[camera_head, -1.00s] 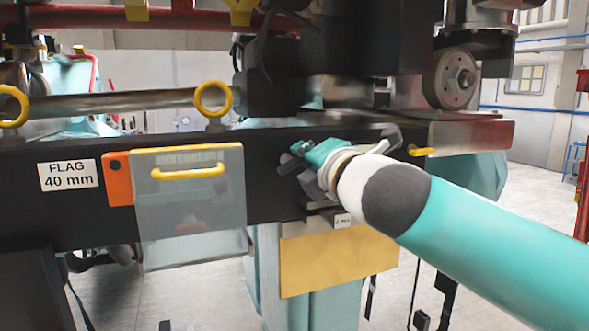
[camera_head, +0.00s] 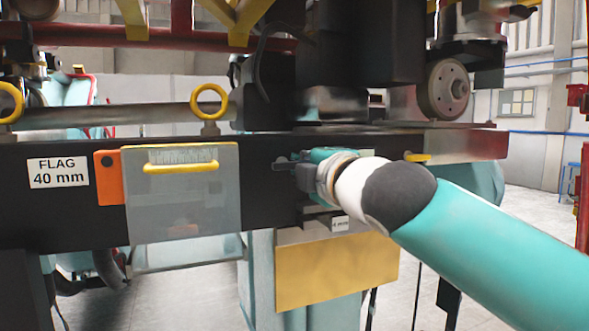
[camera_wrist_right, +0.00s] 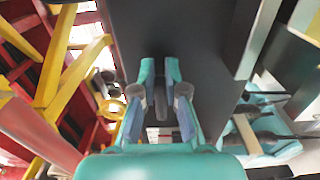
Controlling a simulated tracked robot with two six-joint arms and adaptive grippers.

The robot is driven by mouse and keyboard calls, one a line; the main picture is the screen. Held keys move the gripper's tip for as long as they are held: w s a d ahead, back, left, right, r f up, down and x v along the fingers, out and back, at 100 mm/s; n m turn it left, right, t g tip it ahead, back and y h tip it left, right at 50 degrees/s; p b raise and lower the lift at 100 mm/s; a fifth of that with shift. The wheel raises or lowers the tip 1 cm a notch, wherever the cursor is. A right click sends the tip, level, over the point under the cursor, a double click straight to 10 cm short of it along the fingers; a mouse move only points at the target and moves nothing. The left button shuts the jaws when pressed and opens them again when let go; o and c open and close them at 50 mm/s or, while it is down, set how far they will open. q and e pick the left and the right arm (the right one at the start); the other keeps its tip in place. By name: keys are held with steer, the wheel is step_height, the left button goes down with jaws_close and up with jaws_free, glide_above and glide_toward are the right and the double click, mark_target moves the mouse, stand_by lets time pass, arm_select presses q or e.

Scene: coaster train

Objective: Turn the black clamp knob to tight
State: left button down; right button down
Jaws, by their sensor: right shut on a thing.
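The black clamp knob (camera_wrist_right: 161,101) shows in the right wrist view as a dark rounded shape between the two fingers. My right gripper (camera_wrist_right: 159,78) has teal fingers with grey-blue pads, and it is shut on the knob. In the head view my right gripper (camera_head: 305,172) is at the front face of the long black beam (camera_head: 270,200). There, the gripper and wrist hide most of the knob, and I cannot read its turn. My left gripper is in neither view.
A clear panel with a yellow handle (camera_head: 180,167) and an orange plate (camera_head: 109,178) are left of my right gripper. A "FLAG 40 mm" label (camera_head: 58,173) is farther left. A yellow-tan plate (camera_head: 335,270) hangs below. A small yellow handle (camera_head: 417,157) lies to the right.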

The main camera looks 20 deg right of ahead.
steer(key=shift+w+f, duration=0.1)
steer(key=shift+f, duration=0.25)
steer(key=c, duration=1.2)
jaws_free()
steer(key=shift+r, duration=0.15)
steer(key=s, duration=1.2)
steer(key=shift+d, duration=0.25)
